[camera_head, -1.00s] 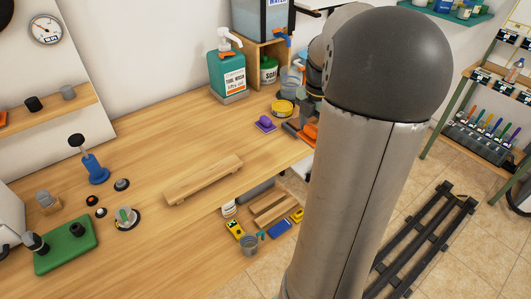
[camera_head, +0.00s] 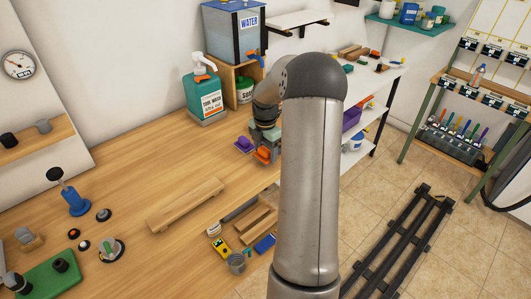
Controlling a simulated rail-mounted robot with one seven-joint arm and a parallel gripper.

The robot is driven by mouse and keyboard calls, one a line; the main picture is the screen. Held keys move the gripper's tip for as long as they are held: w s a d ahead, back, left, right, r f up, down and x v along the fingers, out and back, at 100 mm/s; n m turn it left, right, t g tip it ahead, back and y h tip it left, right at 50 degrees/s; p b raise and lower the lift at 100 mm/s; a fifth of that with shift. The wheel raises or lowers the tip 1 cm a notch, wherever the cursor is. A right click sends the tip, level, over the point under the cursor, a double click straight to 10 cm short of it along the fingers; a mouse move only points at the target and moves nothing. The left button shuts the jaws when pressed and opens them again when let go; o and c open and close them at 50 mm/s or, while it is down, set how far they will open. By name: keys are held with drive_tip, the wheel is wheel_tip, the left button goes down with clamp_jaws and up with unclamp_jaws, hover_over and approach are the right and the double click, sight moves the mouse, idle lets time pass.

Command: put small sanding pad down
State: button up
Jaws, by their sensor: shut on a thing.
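My gripper (camera_head: 264,152) is low over the back right part of the wooden workbench (camera_head: 150,160), just right of a purple block (camera_head: 244,145). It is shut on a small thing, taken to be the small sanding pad. Orange shows at the jaws, but I cannot tell whether it is the pad or part of the gripper. The pad's outline and any contact with the bench are too small to tell. My arm hides part of the area behind the gripper.
A green tool wash bottle (camera_head: 206,97) and a water tank (camera_head: 233,35) on a wooden stand are behind the gripper. A long wooden block (camera_head: 186,205) lies in front. A white shelf (camera_head: 375,75) stands to the right. Bare bench lies left of the purple block.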

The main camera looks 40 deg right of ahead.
drive_tip(key=shift+f, duration=0.9)
drive_tip(key=shift+f, duration=0.1)
drive_tip(key=shift+f, duration=0.15)
drive_tip(key=o, duration=1.1)
drive_tip(key=shift+c, duration=0.2)
